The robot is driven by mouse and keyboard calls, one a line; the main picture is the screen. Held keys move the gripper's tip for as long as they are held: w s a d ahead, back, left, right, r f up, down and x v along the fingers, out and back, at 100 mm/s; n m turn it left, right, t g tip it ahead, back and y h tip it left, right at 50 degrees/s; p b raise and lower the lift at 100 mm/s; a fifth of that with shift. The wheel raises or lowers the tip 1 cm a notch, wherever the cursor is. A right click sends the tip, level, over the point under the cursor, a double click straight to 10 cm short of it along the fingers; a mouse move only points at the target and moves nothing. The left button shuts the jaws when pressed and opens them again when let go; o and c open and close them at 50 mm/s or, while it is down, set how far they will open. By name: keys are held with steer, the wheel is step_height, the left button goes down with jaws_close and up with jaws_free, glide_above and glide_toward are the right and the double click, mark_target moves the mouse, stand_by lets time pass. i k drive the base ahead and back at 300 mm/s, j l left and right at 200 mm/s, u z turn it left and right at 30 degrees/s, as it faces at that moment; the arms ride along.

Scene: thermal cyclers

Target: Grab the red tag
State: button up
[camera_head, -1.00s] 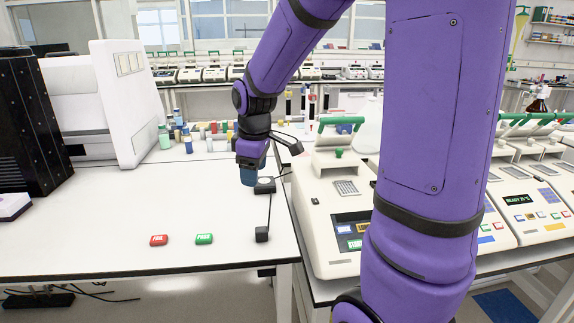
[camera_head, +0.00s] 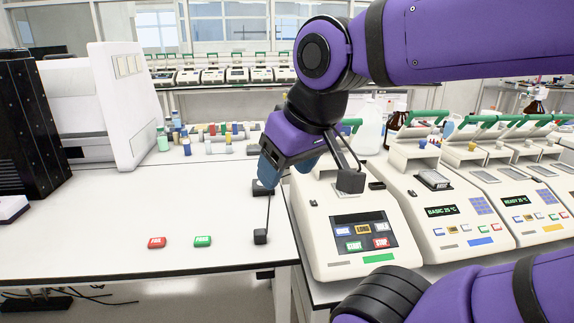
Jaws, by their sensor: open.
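The red tag (camera_head: 157,242), a small flat block with white lettering, lies on the white table near its front edge, left of centre. My gripper (camera_head: 286,172) is open and points down, above and beyond the table's right side. It is well to the right of and farther back than the red tag, and does not touch it. Nothing shows between its bluish fingers, though the wrist partly hides the gap.
A green tag (camera_head: 203,240) lies just right of the red one. A small black block (camera_head: 261,236) with a thin rod or cable stands near the table's right edge. Thermal cyclers (camera_head: 362,240) line the right bench. Bottles stand behind; the table's middle is clear.

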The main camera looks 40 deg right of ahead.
mark_target(157, 242)
steer(key=i+j+z, duration=0.55)
steer(key=j+z, duration=0.25)
steer(key=i+j+z, duration=0.2)
steer(key=j+z, duration=0.2)
